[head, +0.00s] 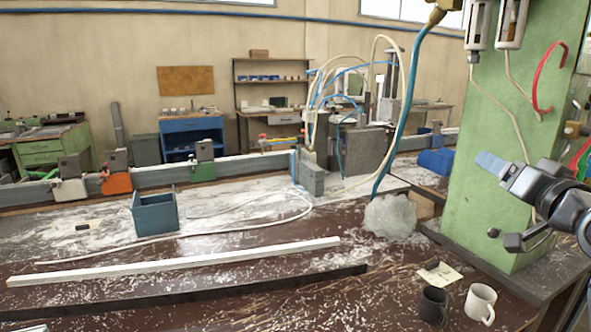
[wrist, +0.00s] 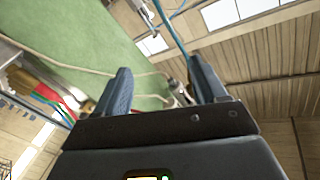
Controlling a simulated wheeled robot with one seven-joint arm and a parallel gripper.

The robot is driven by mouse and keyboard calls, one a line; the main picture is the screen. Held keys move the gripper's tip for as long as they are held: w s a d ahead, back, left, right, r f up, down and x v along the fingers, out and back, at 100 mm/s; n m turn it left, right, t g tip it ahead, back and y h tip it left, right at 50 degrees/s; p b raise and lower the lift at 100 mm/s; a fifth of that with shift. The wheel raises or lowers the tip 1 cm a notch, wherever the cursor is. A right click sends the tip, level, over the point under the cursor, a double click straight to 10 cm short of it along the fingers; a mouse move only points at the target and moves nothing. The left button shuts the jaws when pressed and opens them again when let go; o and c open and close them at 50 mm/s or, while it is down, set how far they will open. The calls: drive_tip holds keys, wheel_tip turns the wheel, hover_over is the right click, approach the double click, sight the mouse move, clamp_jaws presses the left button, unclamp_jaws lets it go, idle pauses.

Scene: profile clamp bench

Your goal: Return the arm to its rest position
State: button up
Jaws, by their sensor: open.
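My gripper (wrist: 160,90) shows in the wrist view with its two blue-grey fingers spread apart and nothing between them. In the head view my arm enters at the right edge, and a blue-grey finger (head: 491,165) points left in front of the green column (head: 510,110). The gripper is raised above the bench, apart from the things on it. In the wrist view it faces the green column (wrist: 75,40), hoses and the ceiling, tilted in the picture.
The bench holds a white profile bar (head: 175,262), a dark bar (head: 190,292), a blue-grey bin (head: 155,214), a clear plastic bundle (head: 390,217), a dark mug (head: 433,305) and a white mug (head: 480,303). A blue hose (head: 402,110) hangs left of the column.

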drive_tip(key=s+a+f+g, duration=0.1)
drive_tip(key=s+a+f, duration=0.3)
drive_tip(key=s+f, duration=0.35)
drive_tip(key=s+a+f+h, duration=0.1)
drive_tip(key=s+a+f, duration=0.4)
drive_tip(key=s+f, duration=0.3)
drive_tip(key=s+a+f+g, duration=0.1)
drive_tip(key=s+a+f, duration=0.4)
drive_tip(key=f, duration=0.4)
drive_tip(key=s+a+n+y, duration=0.1)
drive_tip(key=s+a+n, duration=0.1)
drive_tip(key=s, duration=1.2)
drive_tip(key=s+a+r+n+g+y, duration=0.1)
drive_tip(key=s+a+n, duration=0.1)
drive_tip(key=s, duration=1.3)
drive_tip(key=shift+a+r+n+g, duration=0.2)
drive_tip(key=shift+r+n+g, duration=0.1)
drive_tip(key=shift+n, duration=0.3)
